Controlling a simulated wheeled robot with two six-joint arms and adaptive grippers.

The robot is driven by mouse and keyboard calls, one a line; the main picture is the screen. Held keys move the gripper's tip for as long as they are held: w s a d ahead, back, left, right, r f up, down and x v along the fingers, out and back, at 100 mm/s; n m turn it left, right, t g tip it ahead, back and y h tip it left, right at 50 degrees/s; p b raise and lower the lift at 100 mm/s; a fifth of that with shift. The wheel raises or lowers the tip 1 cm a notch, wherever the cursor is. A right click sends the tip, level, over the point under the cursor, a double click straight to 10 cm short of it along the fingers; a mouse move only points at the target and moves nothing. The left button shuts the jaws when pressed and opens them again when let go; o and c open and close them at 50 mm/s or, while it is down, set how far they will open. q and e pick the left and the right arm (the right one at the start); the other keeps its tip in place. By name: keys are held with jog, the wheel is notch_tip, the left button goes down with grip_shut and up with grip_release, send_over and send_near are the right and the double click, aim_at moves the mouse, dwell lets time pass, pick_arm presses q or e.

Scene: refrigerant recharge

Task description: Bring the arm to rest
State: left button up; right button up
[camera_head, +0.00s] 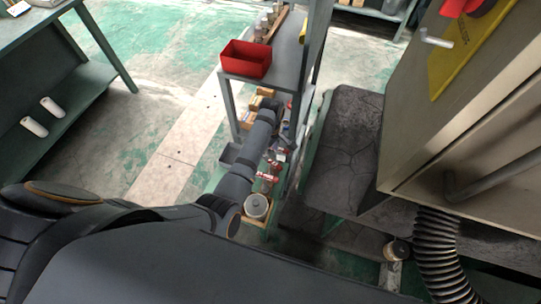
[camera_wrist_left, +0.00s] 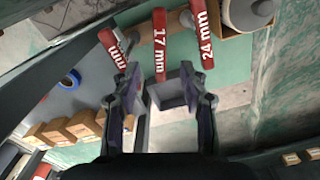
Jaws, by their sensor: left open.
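My left arm reaches from the lower left over the small shelf unit in the head view. My left gripper (camera_head: 281,147) is small and partly hidden there, near its tools. In the left wrist view its two fingers (camera_wrist_left: 161,78) are spread apart and nothing shows held between them. Red-handled tools marked 17 mm (camera_wrist_left: 160,40) and 24 mm (camera_wrist_left: 203,35) lie beyond the fingertips, with another red-handled one to their left. Whether the fingers touch any is unclear. My right gripper is not in view.
A red bin (camera_head: 246,62) stands on the upper shelf beside my arm. A grey roll (camera_head: 256,206) sits at the shelf's near end. Small boxes (camera_wrist_left: 58,132) and a blue tape ring (camera_wrist_left: 70,79) lie near the gripper. A large cabinet (camera_head: 480,110) stands right; open floor lies left.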

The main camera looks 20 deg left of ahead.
pick_arm(q)
jog(key=shift+r, duration=0.4)
